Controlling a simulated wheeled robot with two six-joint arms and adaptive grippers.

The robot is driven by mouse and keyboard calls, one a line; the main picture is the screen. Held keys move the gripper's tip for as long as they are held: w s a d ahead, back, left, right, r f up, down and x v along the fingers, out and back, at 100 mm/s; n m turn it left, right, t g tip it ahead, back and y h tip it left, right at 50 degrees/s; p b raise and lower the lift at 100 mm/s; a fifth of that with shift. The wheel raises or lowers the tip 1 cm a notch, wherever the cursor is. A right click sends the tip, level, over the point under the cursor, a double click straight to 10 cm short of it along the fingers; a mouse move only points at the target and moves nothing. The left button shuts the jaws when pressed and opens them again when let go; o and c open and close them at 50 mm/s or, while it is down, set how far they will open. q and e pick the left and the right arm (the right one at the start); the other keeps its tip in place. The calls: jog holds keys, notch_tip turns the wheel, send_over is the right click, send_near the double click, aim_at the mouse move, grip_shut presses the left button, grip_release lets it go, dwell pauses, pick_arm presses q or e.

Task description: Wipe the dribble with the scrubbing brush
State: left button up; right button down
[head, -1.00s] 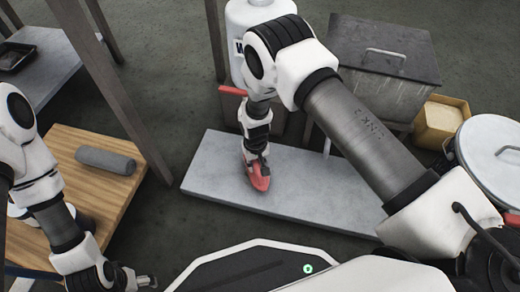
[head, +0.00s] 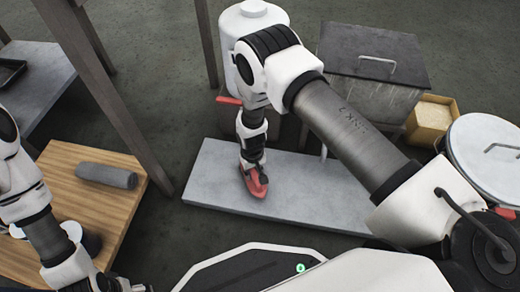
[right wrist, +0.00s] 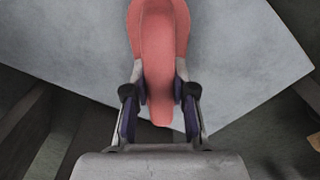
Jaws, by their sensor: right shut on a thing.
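The red scrubbing brush (head: 254,184) is at the left part of a pale grey slab (head: 315,205), low over its top or touching it; I cannot tell which. My right gripper (head: 257,172) is shut on its handle from above. In the right wrist view the brush (right wrist: 158,30) runs between the two fingers of the gripper (right wrist: 159,82), with the slab (right wrist: 235,60) behind it. No dribble can be made out; the arm and brush cover part of the slab. My left gripper (head: 138,288) is at the bottom edge, partly cut off, away from the slab.
A wooden table (head: 75,215) with a grey cylinder (head: 106,176) stands at the left. Behind the slab are a white container (head: 238,25) and a grey lidded bin (head: 370,80). A yellowish box (head: 432,118) and a round white lidded bin (head: 488,155) stand at the right.

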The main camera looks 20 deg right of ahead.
jog(key=shift+s+d, duration=0.3)
jog(key=shift+d, duration=0.05)
notch_tip(320, 180, up, 4)
jog(key=p, duration=0.2)
jog(key=shift+f+p, duration=0.15)
jog(key=shift+p, duration=0.25)
jog(key=shift+r+p, duration=2.1)
jog(key=shift+r, duration=0.15)
